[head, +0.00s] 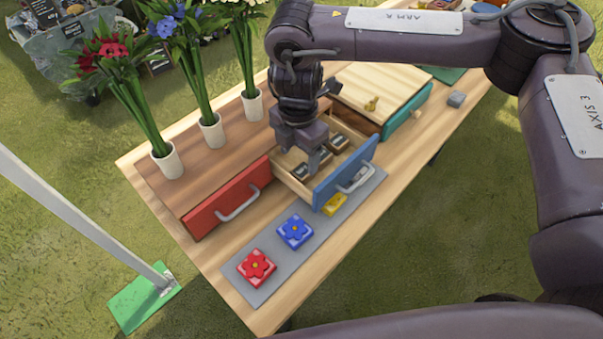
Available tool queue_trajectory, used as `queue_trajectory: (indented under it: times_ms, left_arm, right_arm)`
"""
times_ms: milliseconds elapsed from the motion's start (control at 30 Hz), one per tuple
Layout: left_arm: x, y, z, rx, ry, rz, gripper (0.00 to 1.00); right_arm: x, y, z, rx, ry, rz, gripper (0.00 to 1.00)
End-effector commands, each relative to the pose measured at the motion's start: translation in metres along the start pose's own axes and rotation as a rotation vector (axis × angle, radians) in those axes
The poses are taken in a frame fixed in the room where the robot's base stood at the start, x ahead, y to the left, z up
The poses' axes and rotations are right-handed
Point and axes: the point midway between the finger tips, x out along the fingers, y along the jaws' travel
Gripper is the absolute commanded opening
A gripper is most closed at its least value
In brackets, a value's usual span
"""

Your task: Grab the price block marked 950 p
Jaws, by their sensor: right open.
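Several small dark price blocks with light faces lie in the open blue-fronted drawer (345,176). One is a near block (300,171), one a far block (313,143), and one a right-hand block (338,142). Their marks are too small to read, so I cannot tell which is 950 p. My right gripper (308,160) points down over the left part of the drawer, open, with its fingertips close to the near block. It hides part of the drawer, and I cannot tell whether it touches the block. My left gripper is out of view.
A red-fronted drawer (228,198) is left of the blue one, and a teal-fronted drawer (408,112) right. Flower tiles, red (256,267), blue (295,231) and yellow (334,204), lie on a grey mat (235,278). Vases (167,161) with flowers stand behind.

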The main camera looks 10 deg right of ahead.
Motion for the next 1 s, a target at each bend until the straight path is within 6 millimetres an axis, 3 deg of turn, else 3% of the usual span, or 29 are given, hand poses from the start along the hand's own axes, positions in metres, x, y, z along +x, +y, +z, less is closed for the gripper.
queue_trajectory:
  times_ms: [433,733,1000]
  left_arm:
    - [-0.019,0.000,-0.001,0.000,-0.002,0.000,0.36]
    - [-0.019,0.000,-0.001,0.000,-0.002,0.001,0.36]
    - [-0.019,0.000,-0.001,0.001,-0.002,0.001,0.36]
  right_arm:
    - [0.057,0.001,0.002,-0.002,0.001,0.000,0.62]
    - [0.065,0.001,0.002,-0.003,0.000,0.002,0.62]
    - [0.065,0.001,0.002,-0.003,0.000,0.002,0.28]
